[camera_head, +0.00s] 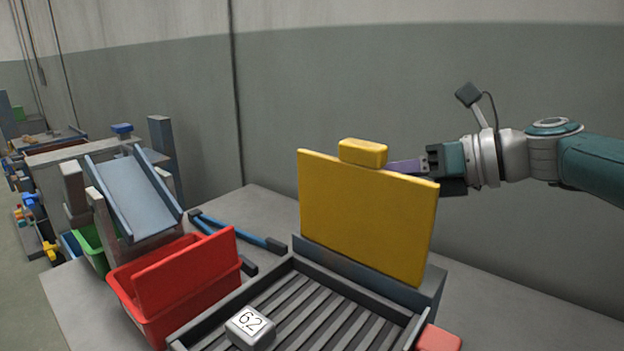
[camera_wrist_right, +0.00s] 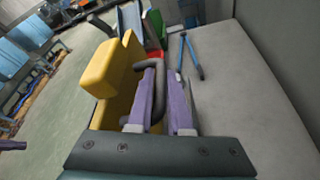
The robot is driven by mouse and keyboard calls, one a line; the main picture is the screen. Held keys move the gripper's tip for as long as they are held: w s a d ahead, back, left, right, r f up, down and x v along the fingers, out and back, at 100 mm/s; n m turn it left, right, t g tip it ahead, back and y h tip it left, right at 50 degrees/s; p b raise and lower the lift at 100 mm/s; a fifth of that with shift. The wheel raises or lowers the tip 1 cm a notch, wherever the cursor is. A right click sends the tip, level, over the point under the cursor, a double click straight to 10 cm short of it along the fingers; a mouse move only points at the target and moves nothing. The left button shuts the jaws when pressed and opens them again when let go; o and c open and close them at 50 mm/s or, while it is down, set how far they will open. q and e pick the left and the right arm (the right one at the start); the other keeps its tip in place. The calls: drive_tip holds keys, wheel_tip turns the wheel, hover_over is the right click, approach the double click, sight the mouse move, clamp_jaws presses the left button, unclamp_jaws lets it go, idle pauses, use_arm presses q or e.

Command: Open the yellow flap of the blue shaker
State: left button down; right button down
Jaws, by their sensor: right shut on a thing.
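The yellow flap (camera_head: 365,215) stands nearly upright on the far side of the blue shaker (camera_head: 436,290), with a yellow block (camera_head: 363,152) on its top edge. The shaker's slatted tray lies uncovered in front of it. My right gripper (camera_head: 405,167) reaches in from the right behind the flap's top. In the right wrist view, its purple fingers (camera_wrist_right: 160,100) are shut on a grey curved handle (camera_wrist_right: 158,75) beside the flap (camera_wrist_right: 115,105). The flap hides part of the fingers in the head view.
A grey block marked 62 (camera_head: 250,327) sits on the slats. A red bin (camera_head: 180,285) and a sloped chute (camera_head: 135,195) stand to the left. A blue-handled tool (camera_head: 240,232) lies on the table behind. The table right of the shaker is mostly clear.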

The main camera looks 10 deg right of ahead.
drive_tip(key=shift+f, duration=0.15)
drive_tip(key=c, duration=0.8)
unclamp_jaws()
drive_tip(key=shift+w+a, duration=0.1)
drive_tip(key=shift+a, duration=0.05)
drive_tip(key=shift+c, duration=0.2)
drive_tip(key=p+v, duration=0.3)
drive_tip(key=v, duration=0.7)
